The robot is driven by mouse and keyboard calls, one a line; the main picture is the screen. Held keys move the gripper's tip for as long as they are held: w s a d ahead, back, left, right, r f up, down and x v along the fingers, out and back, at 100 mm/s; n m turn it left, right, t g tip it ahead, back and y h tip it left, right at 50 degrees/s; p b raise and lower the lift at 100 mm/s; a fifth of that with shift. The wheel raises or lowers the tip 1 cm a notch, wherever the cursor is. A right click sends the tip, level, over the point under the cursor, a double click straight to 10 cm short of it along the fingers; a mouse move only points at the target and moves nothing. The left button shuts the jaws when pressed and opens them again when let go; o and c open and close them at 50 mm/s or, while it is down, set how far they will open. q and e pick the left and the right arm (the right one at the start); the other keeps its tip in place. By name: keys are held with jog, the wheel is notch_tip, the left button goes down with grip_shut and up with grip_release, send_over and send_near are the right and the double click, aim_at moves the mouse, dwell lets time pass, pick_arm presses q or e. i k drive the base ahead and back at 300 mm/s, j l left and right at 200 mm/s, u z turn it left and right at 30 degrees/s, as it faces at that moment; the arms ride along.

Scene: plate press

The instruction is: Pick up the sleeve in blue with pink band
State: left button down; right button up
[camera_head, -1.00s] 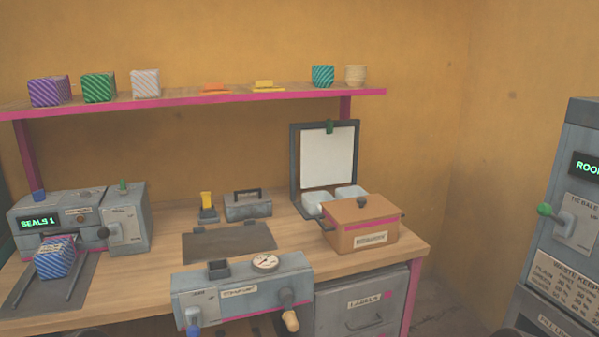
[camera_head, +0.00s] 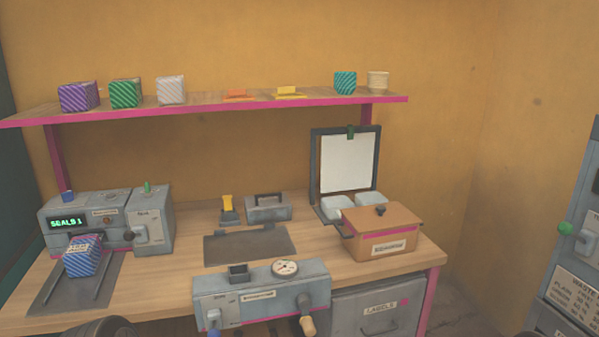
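A blue diagonally striped block (camera_head: 83,257) with a pale label on top sits at the far left, on a dark ramp with two rails in front of the grey machine reading "SEALS 1" (camera_head: 75,222). It has some pinkish tint, but I cannot make out a clear pink band. It is the only blue striped piece I see. Neither of my grippers is in view. A dark rounded shape at the bottom left edge may be part of my arm; no fingers show.
A pink-edged shelf (camera_head: 210,109) holds purple, green, white and teal blocks. On the wooden table (camera_head: 170,290) are a dark mat (camera_head: 250,245), a grey press with a gauge (camera_head: 262,295), and a brown lidded box (camera_head: 382,232). A grey cabinet (camera_head: 568,285) stands at right.

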aim_at(82, 257)
jog(key=u, duration=1.4)
jog(key=z, duration=0.8)
jog(key=j+z, duration=1.3)
jog(key=z, duration=0.15)
jog(key=k+j, duration=0.15)
jog(key=j, duration=0.25)
jog(key=k+j+z, duration=0.1)
jog(key=j, duration=0.25)
jog(key=k+j, duration=0.25)
jog(key=j, duration=0.15)
jog(key=k+j+z, duration=0.15)
jog(key=j, duration=0.2)
